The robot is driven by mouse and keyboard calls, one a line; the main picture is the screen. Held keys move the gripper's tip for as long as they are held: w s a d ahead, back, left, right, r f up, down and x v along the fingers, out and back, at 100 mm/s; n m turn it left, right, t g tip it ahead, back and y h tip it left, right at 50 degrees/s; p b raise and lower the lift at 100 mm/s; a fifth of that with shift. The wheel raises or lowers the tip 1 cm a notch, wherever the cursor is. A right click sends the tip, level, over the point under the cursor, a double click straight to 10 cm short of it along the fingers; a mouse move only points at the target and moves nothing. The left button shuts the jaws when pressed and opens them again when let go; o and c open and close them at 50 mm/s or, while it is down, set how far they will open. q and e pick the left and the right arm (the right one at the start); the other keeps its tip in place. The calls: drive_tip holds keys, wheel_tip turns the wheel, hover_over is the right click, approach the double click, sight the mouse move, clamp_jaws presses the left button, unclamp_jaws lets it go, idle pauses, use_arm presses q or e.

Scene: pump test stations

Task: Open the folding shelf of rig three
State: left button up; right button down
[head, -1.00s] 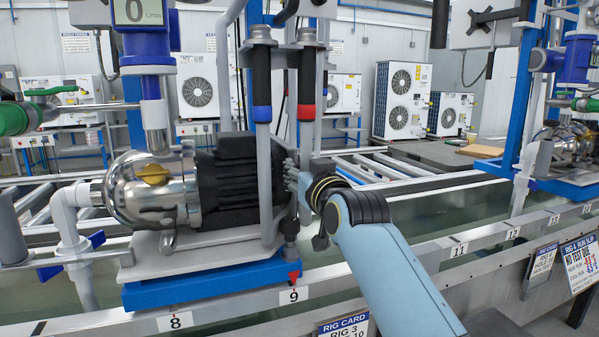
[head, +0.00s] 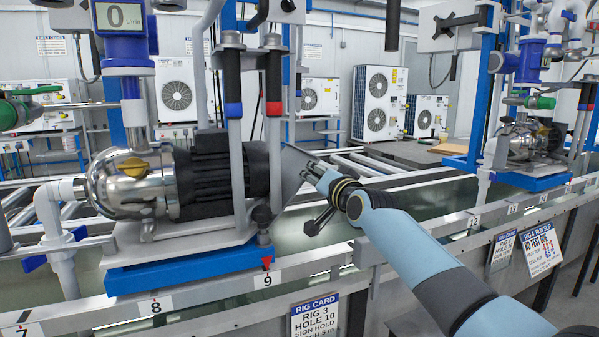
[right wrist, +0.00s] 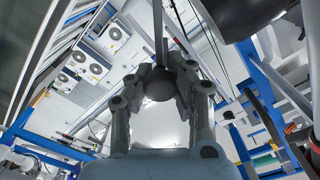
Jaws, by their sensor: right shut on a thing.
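Rig three carries a silver and black pump (head: 205,180) on a blue base (head: 190,272). A grey panel, which looks like its folding shelf (head: 292,172), shows as a slanted sheet just right of the black motor. My right gripper (head: 313,169) is at this panel's right edge. In the right wrist view the fingers (right wrist: 160,88) close around a dark round knob (right wrist: 159,85), with a thin grey strip (right wrist: 158,30) running beyond it. The fingers hide part of the panel's edge. My left gripper is not in view.
Uprights with a blue-banded handle (head: 232,85) and a red-banded handle (head: 273,85) stand close left of the gripper. A rig card (head: 315,315) hangs on the front rail. Another pump rig (head: 525,145) stands at the right. The trough (head: 420,200) between the rigs is open.

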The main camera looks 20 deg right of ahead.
use_arm(q)
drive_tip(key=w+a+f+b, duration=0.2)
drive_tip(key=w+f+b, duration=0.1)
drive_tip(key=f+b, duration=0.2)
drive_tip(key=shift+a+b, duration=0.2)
drive_tip(key=shift+b, duration=0.6)
use_arm(e)
drive_tip(key=d+f+m, duration=0.5)
drive_tip(key=f+m, duration=0.2)
drive_tip(key=f, duration=0.2)
drive_tip(key=shift+d+f+m, duration=0.2)
drive_tip(key=shift+d+m, duration=0.05)
drive_tip(key=shift+m, duration=0.15)
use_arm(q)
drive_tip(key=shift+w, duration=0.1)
use_arm(e)
drive_tip(key=shift+w, duration=0.1)
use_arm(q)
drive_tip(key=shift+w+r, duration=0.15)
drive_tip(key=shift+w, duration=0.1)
